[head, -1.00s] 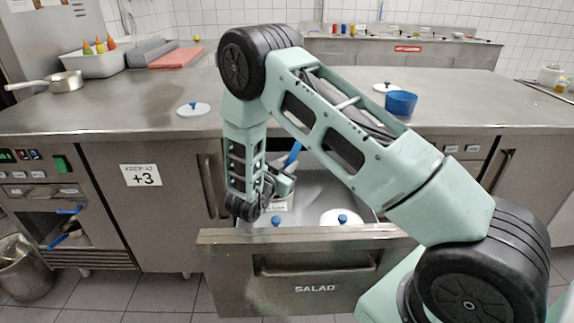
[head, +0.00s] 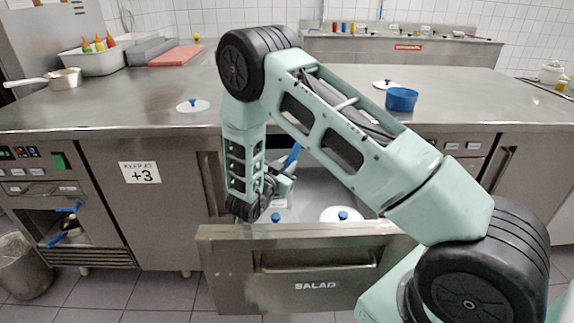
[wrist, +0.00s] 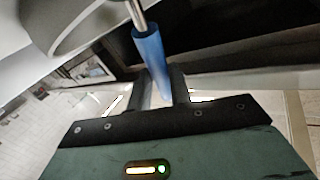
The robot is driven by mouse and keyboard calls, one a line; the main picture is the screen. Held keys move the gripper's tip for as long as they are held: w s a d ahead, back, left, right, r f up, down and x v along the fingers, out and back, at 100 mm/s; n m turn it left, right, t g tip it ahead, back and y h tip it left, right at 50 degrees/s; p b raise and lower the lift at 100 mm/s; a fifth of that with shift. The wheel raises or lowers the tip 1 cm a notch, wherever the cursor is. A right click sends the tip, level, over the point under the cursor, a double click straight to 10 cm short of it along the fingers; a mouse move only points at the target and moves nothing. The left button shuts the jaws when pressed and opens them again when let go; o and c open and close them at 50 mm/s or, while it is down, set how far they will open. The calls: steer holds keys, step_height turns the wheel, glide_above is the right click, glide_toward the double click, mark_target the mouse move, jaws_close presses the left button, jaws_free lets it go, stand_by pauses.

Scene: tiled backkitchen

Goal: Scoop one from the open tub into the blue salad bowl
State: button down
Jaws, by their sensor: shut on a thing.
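My gripper (head: 284,183) is low inside the open salad drawer (head: 316,272). In the wrist view its fingers (wrist: 160,88) are shut on the blue handle (wrist: 149,52) of a utensil with a metal shaft. The handle's blue end (head: 292,154) rises tilted above the gripper in the head view; the utensil's working end is hidden. Two white lids with blue knobs, a left one (head: 277,217) and a right one (head: 343,215), show in the drawer. The open tub cannot be made out behind my arm. The blue salad bowl (head: 401,100) stands on the counter at right.
A loose white lid (head: 193,106) lies on the counter (head: 120,105) at left, and another lid (head: 385,85) lies beside the bowl. The counter edge overhangs the drawer's back.

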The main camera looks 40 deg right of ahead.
steer(key=shift+f+b, duration=0.6)
steer(key=shift+f, duration=0.25)
stand_by(2.1)
steer(key=shift+r, duration=0.1)
step_height(320, 180, up, 12)
steer(key=p, duration=0.8)
steer(key=shift+r+p, duration=0.25)
steer(key=shift+p, duration=0.05)
